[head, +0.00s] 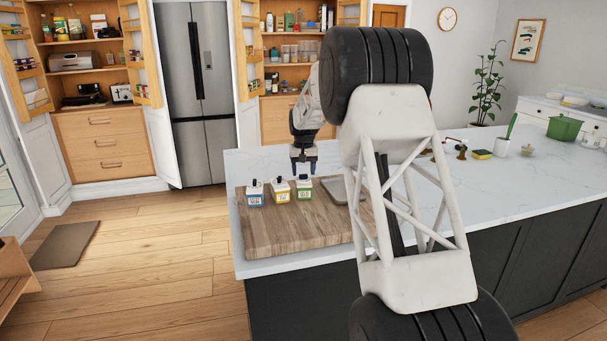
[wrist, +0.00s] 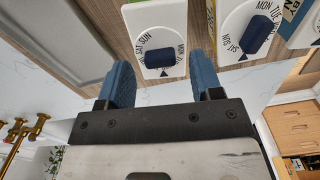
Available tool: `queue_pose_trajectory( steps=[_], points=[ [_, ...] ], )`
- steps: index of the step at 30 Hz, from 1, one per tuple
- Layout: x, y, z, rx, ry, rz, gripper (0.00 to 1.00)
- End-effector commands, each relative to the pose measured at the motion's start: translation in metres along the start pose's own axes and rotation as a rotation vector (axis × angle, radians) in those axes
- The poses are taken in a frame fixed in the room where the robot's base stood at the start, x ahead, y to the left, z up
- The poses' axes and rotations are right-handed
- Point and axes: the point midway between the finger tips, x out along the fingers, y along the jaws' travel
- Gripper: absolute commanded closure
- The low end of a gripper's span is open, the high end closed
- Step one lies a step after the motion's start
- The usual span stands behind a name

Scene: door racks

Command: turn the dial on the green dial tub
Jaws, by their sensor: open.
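The green dial tub (head: 304,188) stands at the right end of a row of three small white tubs. In the wrist view it is the leftmost tub (wrist: 145,20), with a white day-marked face and a dark blue dial knob (wrist: 160,58). My gripper (head: 303,170) is just above this tub in the head view. In the wrist view my gripper (wrist: 163,75) is open and empty, its blue fingers on either side of the knob with gaps to both. I cannot tell whether the fingertips reach down to the knob's height.
The yellow tub (head: 280,191) and blue tub (head: 255,194) stand close by to the left. All stand on a wooden board (head: 290,235) on the white island counter (head: 500,190). A grey slab (head: 335,190) lies right of the green tub.

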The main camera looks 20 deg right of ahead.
Motion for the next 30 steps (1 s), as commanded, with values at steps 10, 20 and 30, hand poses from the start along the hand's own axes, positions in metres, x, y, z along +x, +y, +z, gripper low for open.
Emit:
queue_pose_trajectory(
  steps=[10, 20, 30],
  points=[
    [0.0134, 0.0000, 0.0004, 0.000, 0.000, 0.000, 0.40],
    [0.0132, 0.0000, 0.0003, 0.000, 0.000, 0.000, 0.63],
    [0.0132, 0.0001, 0.0002, 0.014, 0.000, 0.000, 0.90]
  ],
)
